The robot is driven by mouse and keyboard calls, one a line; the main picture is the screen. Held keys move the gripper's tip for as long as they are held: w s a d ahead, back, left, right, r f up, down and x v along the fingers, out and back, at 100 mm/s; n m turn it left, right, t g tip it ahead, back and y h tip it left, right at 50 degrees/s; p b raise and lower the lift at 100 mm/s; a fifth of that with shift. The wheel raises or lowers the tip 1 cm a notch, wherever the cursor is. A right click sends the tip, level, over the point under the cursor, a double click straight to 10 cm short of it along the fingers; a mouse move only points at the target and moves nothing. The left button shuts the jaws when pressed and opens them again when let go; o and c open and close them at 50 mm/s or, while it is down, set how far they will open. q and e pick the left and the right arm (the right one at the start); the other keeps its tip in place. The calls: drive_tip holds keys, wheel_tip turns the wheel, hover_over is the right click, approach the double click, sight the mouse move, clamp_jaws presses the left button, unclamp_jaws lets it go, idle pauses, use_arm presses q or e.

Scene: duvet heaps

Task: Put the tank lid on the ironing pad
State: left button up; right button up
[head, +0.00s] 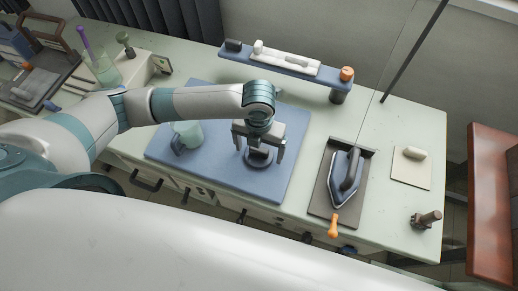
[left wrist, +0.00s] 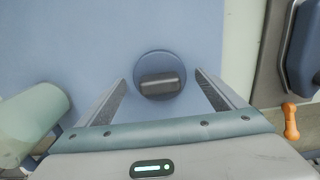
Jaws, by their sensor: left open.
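The ironing pad (head: 215,106) is a large flat blue mat on the pale green worktop; it also fills much of the left wrist view (left wrist: 100,35). The tank lid, a round disc with a dark bar-shaped knob, lies flat on the pad toward its right part, seen in the head view (head: 259,160) and the left wrist view (left wrist: 160,85). My left gripper (head: 259,150) is open just above the lid. In the left wrist view its fingers (left wrist: 160,78) stand on either side of the knob, with clear gaps. My right gripper is not in view.
A pale green mug (head: 187,136) stands on the pad, left of the gripper. An iron (head: 345,178) rests on a dark tray to the right. A raised blue shelf (head: 290,67) runs behind the pad. A beige plate (head: 411,170) lies at the far right.

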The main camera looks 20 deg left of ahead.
use_arm(q)
wheel_tip(320, 180, up, 12)
drive_tip(key=b, duration=0.2)
drive_tip(key=shift+f+b, duration=0.2)
drive_tip(key=shift+b, duration=0.1)
